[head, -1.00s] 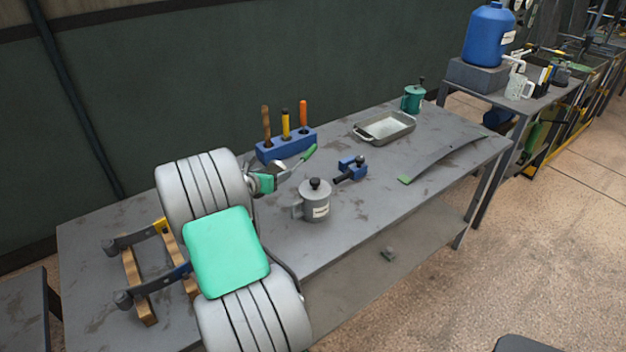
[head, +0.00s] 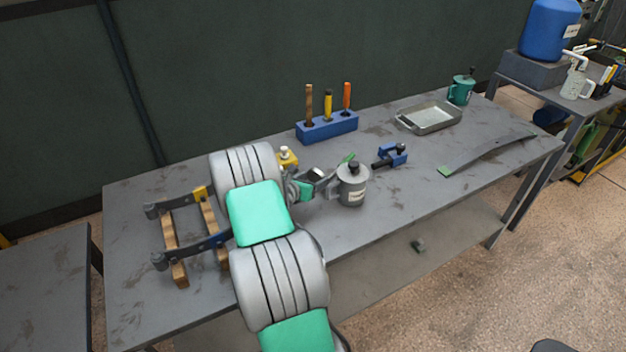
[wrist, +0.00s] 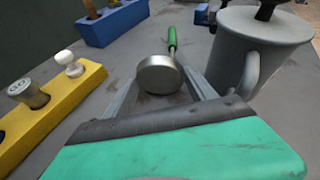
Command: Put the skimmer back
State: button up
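The skimmer has a round grey metal head (wrist: 160,75) and a green handle (wrist: 172,36) pointing away in the wrist view. My gripper (wrist: 160,80) has its two grey fingers on either side of the head and looks shut on it. In the head view my gripper (head: 308,186) is above the table, just left of the grey lidded pot, and the green handle end (head: 347,158) shows behind the pot. Whether the skimmer touches the table is unclear. A blue block (head: 327,127) behind holds upright tools with brown, yellow and orange handles.
The grey pot (head: 353,188) stands close right of my gripper. A yellow block (wrist: 50,115) with knobbed pieces is at the left. A blue clamp (head: 392,156), metal tray (head: 428,118) and green canister (head: 461,90) stand farther right. A wooden frame (head: 172,250) lies left.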

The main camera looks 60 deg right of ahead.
jog(key=o, duration=0.4)
jog(key=shift+o, duration=0.2)
jog(key=shift+r, duration=0.1)
